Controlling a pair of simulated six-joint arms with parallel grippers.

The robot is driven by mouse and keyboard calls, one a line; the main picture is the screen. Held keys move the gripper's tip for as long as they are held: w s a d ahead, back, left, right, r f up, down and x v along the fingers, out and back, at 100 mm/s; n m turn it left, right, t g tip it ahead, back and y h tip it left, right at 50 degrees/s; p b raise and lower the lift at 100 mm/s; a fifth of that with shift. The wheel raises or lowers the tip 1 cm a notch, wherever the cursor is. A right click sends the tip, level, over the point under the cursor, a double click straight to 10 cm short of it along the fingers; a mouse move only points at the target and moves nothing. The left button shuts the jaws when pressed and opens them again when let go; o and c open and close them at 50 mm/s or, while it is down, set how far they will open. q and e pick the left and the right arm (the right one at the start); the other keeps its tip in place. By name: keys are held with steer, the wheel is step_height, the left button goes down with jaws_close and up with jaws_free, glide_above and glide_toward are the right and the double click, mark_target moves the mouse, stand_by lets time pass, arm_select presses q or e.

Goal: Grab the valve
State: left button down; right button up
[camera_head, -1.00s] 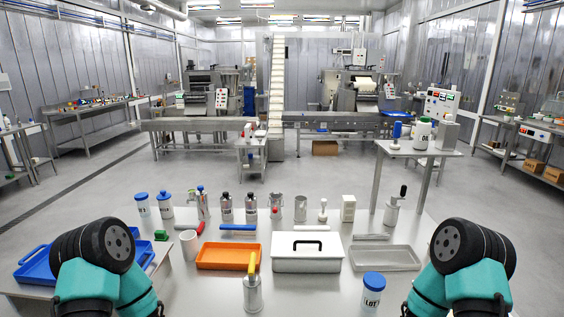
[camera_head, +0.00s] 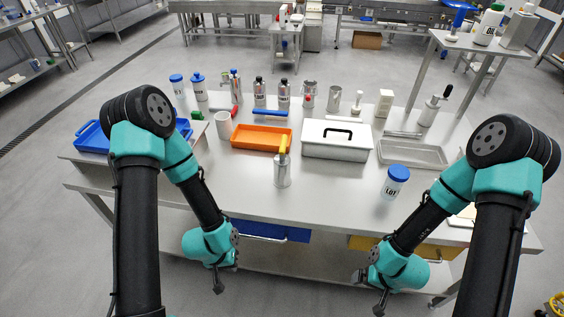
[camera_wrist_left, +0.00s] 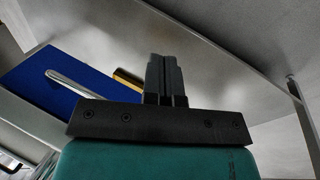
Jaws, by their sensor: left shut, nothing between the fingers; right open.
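A metal cylinder with an upright yellow lever (camera_head: 282,168) stands near the front middle of the steel table; it looks most like the valve, though I cannot be sure. Other metal fittings stand along the back: one with a blue top (camera_head: 235,88), one with a red spot (camera_head: 308,97), and one with a black handle (camera_head: 429,112). My left gripper (camera_head: 218,286) is below and in front of the table edge, apart from everything. The left wrist view shows its fingers (camera_wrist_left: 165,75) shut and empty. My right gripper (camera_head: 378,305) is also low in front of the table, empty and open.
The table (camera_head: 330,185) has clear room at the front. An orange tray (camera_head: 262,150), a white lidded box (camera_head: 337,152), a grey tray (camera_head: 412,165) and a blue-lidded LOT jar (camera_head: 395,188) surround the cylinder. Blue (camera_head: 270,232) and yellow drawers hang under the table edge.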

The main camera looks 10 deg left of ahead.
arm_select(q)
steer(key=c, duration=1.8)
jaws_free()
steer(key=shift+c, duration=0.2)
steer(key=o, duration=1.7)
steer(key=shift+o, duration=0.2)
steer(key=shift+w, duration=0.1)
steer(key=w+a+r+m+g+y, duration=0.1)
steer(key=w+a+r+m+g, duration=0.1)
steer(key=w+r+m, duration=0.35)
steer(key=w+a+r+m+g+y, duration=0.1)
steer(key=w+a+r+m+g, duration=0.15)
steer(key=w+r, duration=0.55)
steer(key=w+d+r+m+t, duration=0.1)
steer(key=w+d+r+m, duration=0.4)
steer(key=r+m, duration=0.2)
steer(key=w+d+r+m+t+y, duration=0.1)
steer(key=w+d+r+m, duration=0.5)
steer(key=r+m, duration=0.2)
steer(key=w+d+r+m+t, duration=0.1)
steer(key=w+d+r+m, duration=0.5)
steer(key=r, duration=0.5)
steer(key=shift+r+m+t+y, duration=0.15)
steer(key=shift+m+t+y, duration=0.25)
steer(key=shift+m, duration=0.5)
